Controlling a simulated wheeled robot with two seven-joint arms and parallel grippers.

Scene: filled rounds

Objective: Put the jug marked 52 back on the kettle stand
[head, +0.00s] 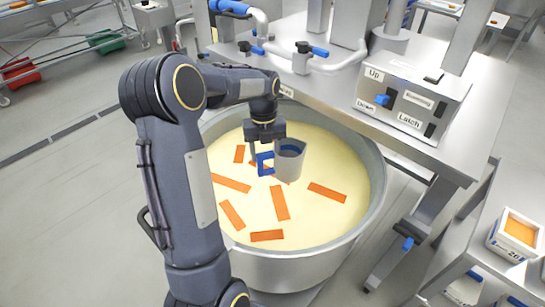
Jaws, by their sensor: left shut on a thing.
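A grey jug (290,166) with a blue handle hangs upright over the big round kettle (375,190). No number can be read on it from here. My left gripper (264,151) points down and is shut on the jug at its handle side; the fingertips are partly hidden. The kettle holds pale yellow liquid with several orange strips on it. I cannot tell whether the jug's base touches the liquid. The steel stand (330,97) is behind the kettle, with its top running to the right. My right gripper is out of view.
A control box (412,95) labelled Up, Down and Latch sits on the stand, beside pipes and blue-handled valves (302,58). A side table (480,225) at right carries a white tub (515,236) with orange contents.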

